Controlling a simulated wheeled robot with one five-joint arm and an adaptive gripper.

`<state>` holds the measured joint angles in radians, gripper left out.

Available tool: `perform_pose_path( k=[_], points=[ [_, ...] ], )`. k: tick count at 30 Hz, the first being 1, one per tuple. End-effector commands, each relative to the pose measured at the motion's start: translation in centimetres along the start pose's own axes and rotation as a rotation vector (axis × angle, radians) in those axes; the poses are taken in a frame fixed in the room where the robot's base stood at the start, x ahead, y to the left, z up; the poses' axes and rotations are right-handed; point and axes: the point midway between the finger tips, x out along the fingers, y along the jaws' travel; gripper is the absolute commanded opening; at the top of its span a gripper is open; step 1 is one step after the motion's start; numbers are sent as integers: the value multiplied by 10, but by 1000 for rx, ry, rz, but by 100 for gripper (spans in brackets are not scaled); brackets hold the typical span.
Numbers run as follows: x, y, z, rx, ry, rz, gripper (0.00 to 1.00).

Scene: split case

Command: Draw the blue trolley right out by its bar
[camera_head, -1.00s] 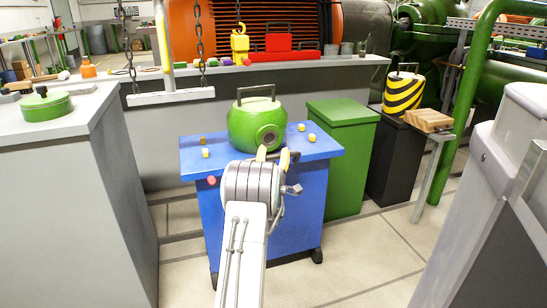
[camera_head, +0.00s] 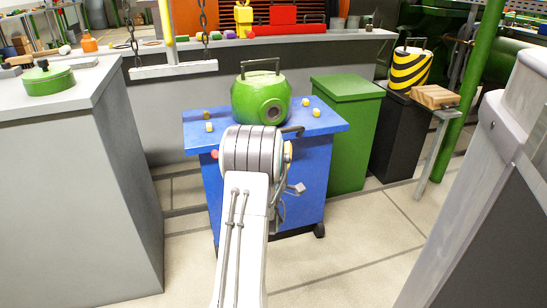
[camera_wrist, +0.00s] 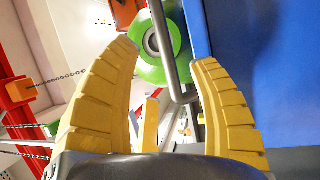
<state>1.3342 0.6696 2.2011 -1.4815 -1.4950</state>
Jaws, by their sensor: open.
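The blue trolley (camera_head: 310,165) stands on the tiled floor ahead of me, with a rounded green pot (camera_head: 262,98) on its top. Its dark bar (camera_head: 293,130) shows at the near top edge, mostly hidden by my wrist. In the wrist view a grey bar (camera_wrist: 167,55) runs between the two yellow fingers and bends toward the blue panel (camera_wrist: 255,50). My gripper (camera_wrist: 165,56) is open, one finger on each side of the bar. I cannot tell whether either touches it. In the head view the fingertips are hidden behind the wrist.
Small yellow pieces (camera_head: 209,127) lie on the trolley top. A green cabinet (camera_head: 347,125) stands close on the right, with a black stand (camera_head: 400,135) beyond. A grey counter (camera_head: 80,190) is at left and a grey machine (camera_head: 480,190) at right. Floor before the trolley is clear.

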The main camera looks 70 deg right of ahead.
Motion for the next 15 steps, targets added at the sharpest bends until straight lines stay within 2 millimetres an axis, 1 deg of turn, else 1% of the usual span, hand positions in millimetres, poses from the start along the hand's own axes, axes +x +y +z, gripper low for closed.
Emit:
perform_pose_path(
  k=[1,6,15],
  points=[
    [-6,-1,0,0,0,-3,55],
    [-19,-1,0,0,0,-1,55],
    [-27,0,0,0,0,0,55]
  ],
)
